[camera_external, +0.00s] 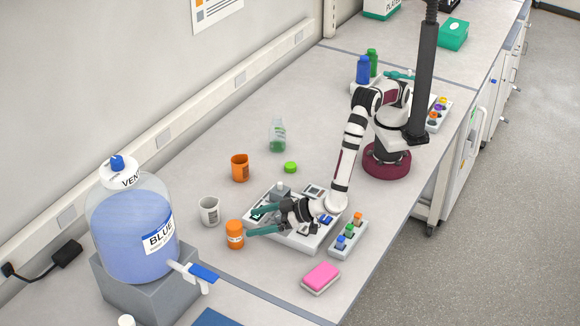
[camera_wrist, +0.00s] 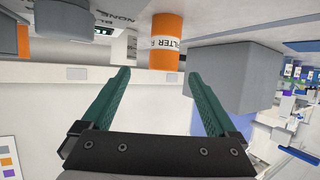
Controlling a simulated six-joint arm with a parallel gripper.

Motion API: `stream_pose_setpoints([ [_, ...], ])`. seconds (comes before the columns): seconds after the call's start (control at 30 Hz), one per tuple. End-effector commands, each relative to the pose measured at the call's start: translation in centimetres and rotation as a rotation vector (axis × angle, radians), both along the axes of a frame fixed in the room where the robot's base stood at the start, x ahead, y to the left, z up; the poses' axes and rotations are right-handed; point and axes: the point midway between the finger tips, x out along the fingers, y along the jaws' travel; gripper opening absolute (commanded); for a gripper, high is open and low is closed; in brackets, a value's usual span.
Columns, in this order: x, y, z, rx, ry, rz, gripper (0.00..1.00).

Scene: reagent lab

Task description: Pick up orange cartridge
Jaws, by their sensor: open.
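The orange cartridge (camera_external: 235,240) stands upright on the bench, with a white label band around it. In the wrist view the cartridge (camera_wrist: 167,30) shows at the top, its label partly reading "FILTER". It appears between the lines of the two fingers but beyond their tips. My gripper (camera_external: 250,222) is low over the bench, with its green fingers pointing toward the cartridge. In the wrist view my gripper (camera_wrist: 158,74) is open, with nothing between the fingers.
A white instrument tray (camera_external: 300,240) lies under my wrist. The blue liquid tank (camera_external: 130,235) stands on a grey block (camera_external: 150,294) at left.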

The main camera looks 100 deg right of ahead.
Motion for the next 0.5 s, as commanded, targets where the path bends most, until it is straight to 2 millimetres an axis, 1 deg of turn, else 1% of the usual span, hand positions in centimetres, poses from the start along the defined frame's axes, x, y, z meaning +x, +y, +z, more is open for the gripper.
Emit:
stream_pose_setpoints([
  [0.07,0.9,-0.3,-0.3,0.001,-0.001,-0.003,0.94],
  [0.2,3.6,-0.7,-1.2,0.001,-0.001,-0.003,0.94],
  [0.3,4.9,-1.2,-1.8,0.001,-0.001,0.000,0.94],
  [0.4,5.3,-1.3,-2.0,0.000,0.000,0.001,0.94],
  [0.5,5.3,-1.3,-1.9,0.000,0.000,0.001,0.94],
])
